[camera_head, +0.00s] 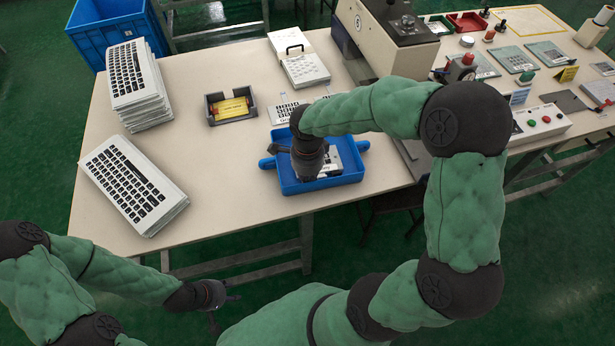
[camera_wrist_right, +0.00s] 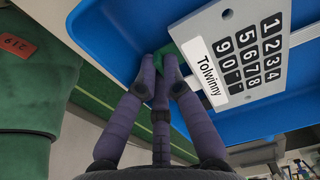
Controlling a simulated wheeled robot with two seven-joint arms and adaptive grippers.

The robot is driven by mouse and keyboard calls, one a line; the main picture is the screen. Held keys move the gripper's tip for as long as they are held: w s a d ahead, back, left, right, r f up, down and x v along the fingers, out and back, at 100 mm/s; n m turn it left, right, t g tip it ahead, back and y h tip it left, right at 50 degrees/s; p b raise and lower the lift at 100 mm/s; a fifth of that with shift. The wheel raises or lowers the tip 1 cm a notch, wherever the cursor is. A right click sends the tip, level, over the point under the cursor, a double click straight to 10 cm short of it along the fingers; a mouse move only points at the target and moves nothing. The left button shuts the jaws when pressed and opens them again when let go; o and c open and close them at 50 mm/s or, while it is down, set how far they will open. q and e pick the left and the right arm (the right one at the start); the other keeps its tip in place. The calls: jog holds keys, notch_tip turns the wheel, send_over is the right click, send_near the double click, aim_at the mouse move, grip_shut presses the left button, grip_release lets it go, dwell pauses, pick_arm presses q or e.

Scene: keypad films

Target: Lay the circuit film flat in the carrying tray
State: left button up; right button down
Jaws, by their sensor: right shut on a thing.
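The blue carrying tray (camera_head: 322,184) sits at the table's front edge and fills much of the right wrist view (camera_wrist_right: 112,32). My right gripper (camera_head: 308,172) reaches down into it. In the wrist view its fingers (camera_wrist_right: 168,66) are closed together on a small green edge (camera_wrist_right: 186,62), which I take to be the circuit film, mostly hidden. A white keypad sheet (camera_wrist_right: 238,62) with black keys and a "Tolwinny" label lies beside the fingertips, over the tray; part of it shows in the head view (camera_head: 333,160). My left gripper (camera_head: 234,290) hangs empty in front of the table, its fingers apart.
Stacks of white keyboard sheets (camera_head: 138,85) (camera_head: 130,185) stand on the left. A dark holder with a yellow piece (camera_head: 232,107) and a white box (camera_head: 304,68) lie behind the tray. A machine (camera_head: 390,40) stands at back right. Bare tabletop lies left of the tray.

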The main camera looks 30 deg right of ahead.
jog(key=shift+f+b, duration=0.35)
jog(key=shift+f, duration=0.1)
dwell(0.6)
jog(key=c, duration=1.3)
grip_release()
jog(key=shift+r, duration=0.1)
notch_tip(320, 180, up, 12)
jog(key=shift+f, duration=0.1)
